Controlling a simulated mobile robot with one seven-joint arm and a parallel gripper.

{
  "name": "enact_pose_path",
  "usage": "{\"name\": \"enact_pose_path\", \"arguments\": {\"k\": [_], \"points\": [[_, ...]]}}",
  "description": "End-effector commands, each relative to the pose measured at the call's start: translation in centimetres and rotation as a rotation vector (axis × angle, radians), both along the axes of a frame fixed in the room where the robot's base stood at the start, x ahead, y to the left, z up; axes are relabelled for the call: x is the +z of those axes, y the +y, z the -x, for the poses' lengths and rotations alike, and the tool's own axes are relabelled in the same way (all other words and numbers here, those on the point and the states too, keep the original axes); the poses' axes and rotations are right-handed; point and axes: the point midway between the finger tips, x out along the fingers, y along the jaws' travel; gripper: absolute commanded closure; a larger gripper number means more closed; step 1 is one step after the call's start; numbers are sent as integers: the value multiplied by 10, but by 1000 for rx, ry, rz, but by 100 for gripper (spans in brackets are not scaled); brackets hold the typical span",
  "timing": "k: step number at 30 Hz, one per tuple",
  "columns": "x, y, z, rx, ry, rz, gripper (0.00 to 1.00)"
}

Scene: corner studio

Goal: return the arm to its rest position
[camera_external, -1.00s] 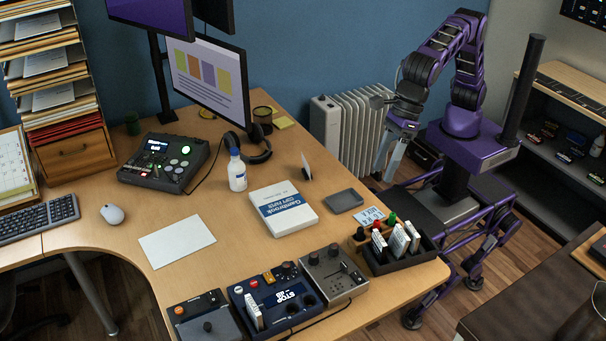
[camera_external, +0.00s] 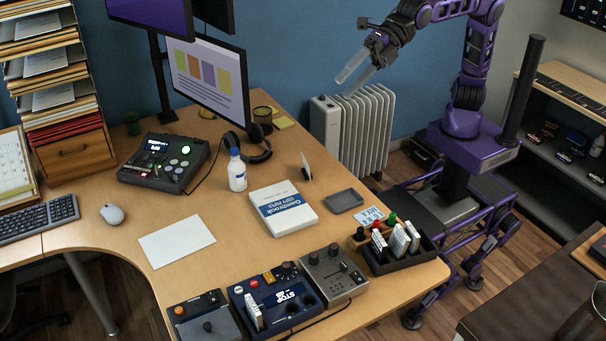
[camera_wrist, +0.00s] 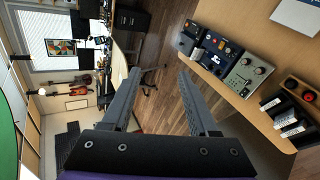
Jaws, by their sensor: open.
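My gripper (camera_external: 355,74) is up in the air at the upper middle of the external view, above the white radiator and beyond the far right edge of the desk. Its two grey fingers point left and down and stand apart with nothing between them. In the wrist view my gripper (camera_wrist: 158,92) also shows open and empty, with the wood floor seen between the fingers. My purple arm is raised, with its upper part stretched left from the upright link above its base.
The white radiator (camera_external: 357,130) stands below my gripper. The desk (camera_external: 225,275) carries a paper pack (camera_external: 283,208), a white bottle (camera_external: 236,172), a dark organizer (camera_external: 400,258) and control boxes. Monitors (camera_external: 210,82) hang to the left. A shelf (camera_external: 565,135) stands at the right.

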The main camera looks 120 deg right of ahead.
Motion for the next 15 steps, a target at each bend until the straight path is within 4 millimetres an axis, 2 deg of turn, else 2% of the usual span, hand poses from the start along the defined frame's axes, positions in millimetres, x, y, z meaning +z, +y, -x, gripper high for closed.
{"name": "enact_pose_path", "arguments": {"k": [1,3,5,6,9,12,15], "points": [[26,-26,2,-90,-71,-132,40],[60,-68,3,-219,-171,-340,40],[84,-107,7,-318,-252,-522,40],[98,-134,11,-377,-304,-646,40],[122,-199,22,-499,-415,-928,40],[132,-251,32,-580,-499,-1140,40],[135,-291,41,-635,-561,-1303,40]]}}
